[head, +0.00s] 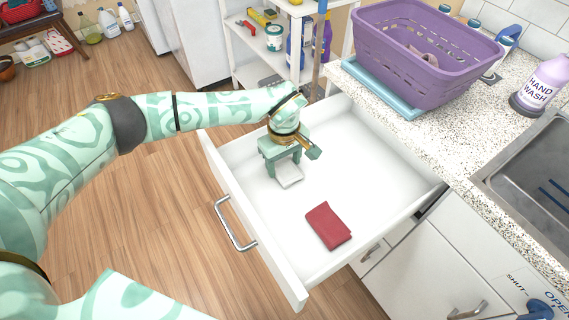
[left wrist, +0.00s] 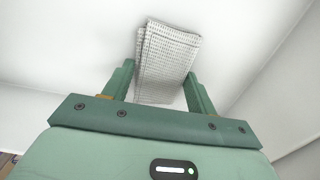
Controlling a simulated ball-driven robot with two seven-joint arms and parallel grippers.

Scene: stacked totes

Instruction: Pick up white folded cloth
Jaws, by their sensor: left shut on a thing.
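The white folded cloth (head: 289,175) is in the open white drawer (head: 350,150), at the fingers of my left gripper (head: 282,166). In the left wrist view the cloth (left wrist: 168,60) has a waffle texture and lies between the two green fingers of the left gripper (left wrist: 160,85). The gripper is shut on the cloth. I cannot tell whether the cloth touches the drawer bottom. My right gripper is not in view.
The drawer handle (head: 235,225) faces the wooden floor. A purple basket (head: 425,60) and hand wash bottle (head: 539,85) stand on the speckled counter. A white shelf (head: 270,60) stands behind the drawer.

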